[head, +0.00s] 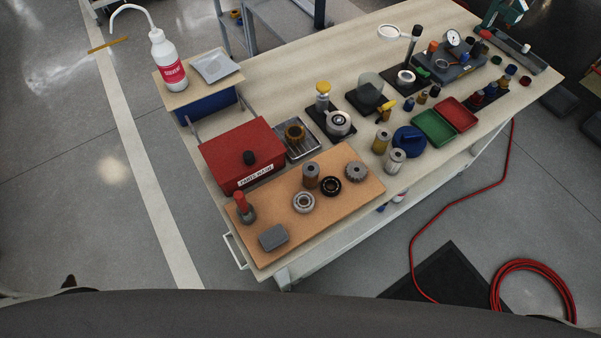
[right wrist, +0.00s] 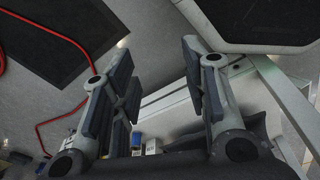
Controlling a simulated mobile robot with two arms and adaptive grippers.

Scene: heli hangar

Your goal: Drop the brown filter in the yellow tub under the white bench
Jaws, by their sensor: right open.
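The bench has a pale top and white legs. No yellow tub can be made out; the space under the bench is mostly hidden by its top. My right gripper (right wrist: 158,65) shows only in the right wrist view. It is open and empty, with grey floor and white bench framing behind it. My left gripper is in neither view.
A bearing (head: 303,202), a black ring (head: 330,186) and a gear (head: 356,172) lie near the filter. A red box (head: 225,155) stands left of it. A red hose (head: 450,212) and dark mat (head: 440,270) lie on the floor at right.

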